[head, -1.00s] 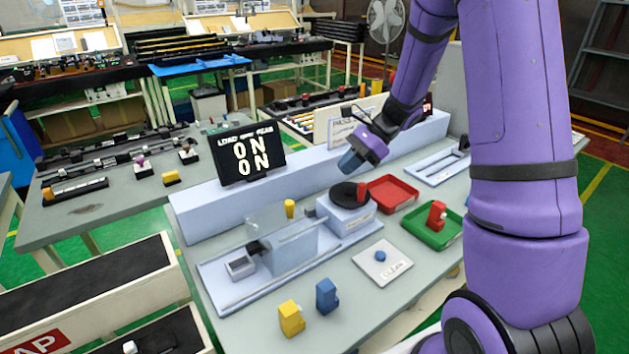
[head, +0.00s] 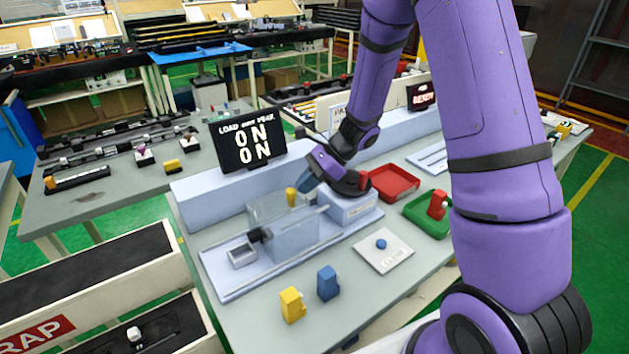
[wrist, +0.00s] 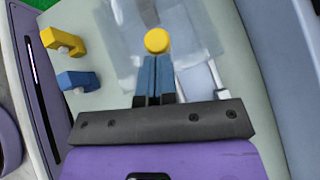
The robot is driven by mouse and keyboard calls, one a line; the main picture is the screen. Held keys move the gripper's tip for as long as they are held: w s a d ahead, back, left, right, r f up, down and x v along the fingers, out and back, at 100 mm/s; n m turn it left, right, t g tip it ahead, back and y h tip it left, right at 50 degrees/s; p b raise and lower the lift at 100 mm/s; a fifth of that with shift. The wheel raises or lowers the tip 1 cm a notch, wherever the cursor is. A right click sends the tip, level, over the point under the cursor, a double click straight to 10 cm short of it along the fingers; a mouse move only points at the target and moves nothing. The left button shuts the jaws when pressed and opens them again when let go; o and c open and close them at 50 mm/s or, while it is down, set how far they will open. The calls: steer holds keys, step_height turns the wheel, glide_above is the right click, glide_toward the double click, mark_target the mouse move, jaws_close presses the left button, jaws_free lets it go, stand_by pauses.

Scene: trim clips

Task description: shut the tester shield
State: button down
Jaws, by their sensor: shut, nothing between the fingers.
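The tester (head: 225,284) is a pale blue bench fixture with a clear box-like shield (head: 270,228) over its middle. A yellow round knob (head: 291,196) stands at the top of the shield; it also shows in the wrist view (wrist: 157,41). My gripper (head: 308,187) is just right of the knob in the head view, with its blue fingers shut and empty. In the wrist view the fingers (wrist: 154,70) point at the knob, with the clear sheet around it. I cannot tell whether they touch it.
A black display (head: 248,142) stands behind. A yellow clip (head: 291,305), a blue clip (head: 327,284) and a white pad (head: 384,254) lie in front.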

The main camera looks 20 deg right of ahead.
steer(key=shift+a, duration=0.1)
glide_above(262, 221)
stand_by(0.5)
steer(key=shift+a, duration=0.1)
